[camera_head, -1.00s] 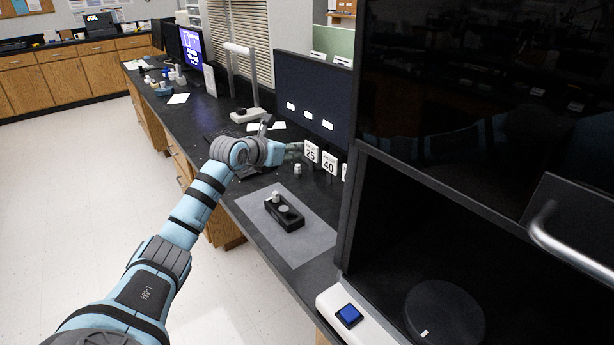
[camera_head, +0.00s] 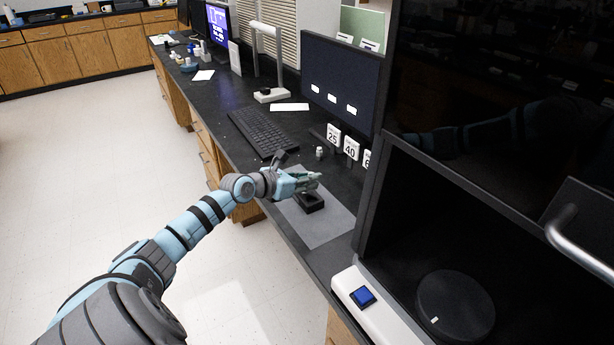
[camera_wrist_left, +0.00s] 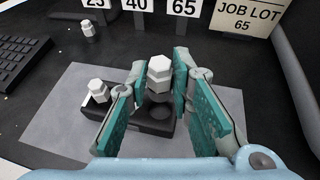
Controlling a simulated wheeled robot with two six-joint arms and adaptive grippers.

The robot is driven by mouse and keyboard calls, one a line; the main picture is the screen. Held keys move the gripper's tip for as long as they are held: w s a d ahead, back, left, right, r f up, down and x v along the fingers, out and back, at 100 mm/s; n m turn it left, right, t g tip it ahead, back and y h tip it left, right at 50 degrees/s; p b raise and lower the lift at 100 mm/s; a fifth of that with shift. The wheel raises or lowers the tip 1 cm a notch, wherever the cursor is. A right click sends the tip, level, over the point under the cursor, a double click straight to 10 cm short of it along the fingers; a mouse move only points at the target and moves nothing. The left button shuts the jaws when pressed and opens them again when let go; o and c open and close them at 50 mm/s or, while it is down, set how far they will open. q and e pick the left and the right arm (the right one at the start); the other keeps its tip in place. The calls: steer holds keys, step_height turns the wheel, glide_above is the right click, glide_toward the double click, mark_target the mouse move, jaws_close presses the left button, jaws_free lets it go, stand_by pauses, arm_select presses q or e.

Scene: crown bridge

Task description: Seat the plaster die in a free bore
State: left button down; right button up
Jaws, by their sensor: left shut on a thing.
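My left gripper (camera_head: 312,181) is over the black block (camera_head: 316,206) on the grey mat (camera_head: 326,228). In the left wrist view its fingers (camera_wrist_left: 160,68) are shut on a white plaster die (camera_wrist_left: 159,72) with a hexagonal top, held upright. The die is over the right part of the block (camera_wrist_left: 130,134), where a dark round bore (camera_wrist_left: 155,111) shows just below it; any gap between them is unclear. A second white die (camera_wrist_left: 98,88) stands upright at the block's left end. A third die (camera_wrist_left: 88,31) stands on the bench. My right gripper is not in view.
Number cards (camera_head: 350,149) stand behind the block, with a "JOB LOT 65" sign (camera_wrist_left: 246,18) in the left wrist view. A keyboard (camera_head: 262,131) lies to the left. A dark cabinet (camera_head: 450,215) and a blue-button box (camera_head: 362,297) are at the right.

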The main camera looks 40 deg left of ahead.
mark_target(307, 202)
arm_select(q)
steer(key=f+b, duration=0.2)
steer(key=f, duration=0.1)
steer(key=shift+w+f, duration=0.15)
steer(key=shift+w, duration=0.05)
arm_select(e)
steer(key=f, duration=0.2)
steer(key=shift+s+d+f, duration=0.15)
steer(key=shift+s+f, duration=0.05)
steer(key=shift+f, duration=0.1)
arm_select(q)
steer(key=shift+s, duration=0.1)
steer(key=shift+p, duration=0.65)
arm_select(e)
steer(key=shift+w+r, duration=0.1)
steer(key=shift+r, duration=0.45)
arm_select(q)
steer(key=shift+f+b, duration=1.05)
steer(key=shift+f, duration=0.05)
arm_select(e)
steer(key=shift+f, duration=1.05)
arm_select(q)
steer(key=c, duration=1.3)
jaws_free()
steer(key=shift+c, duration=0.2)
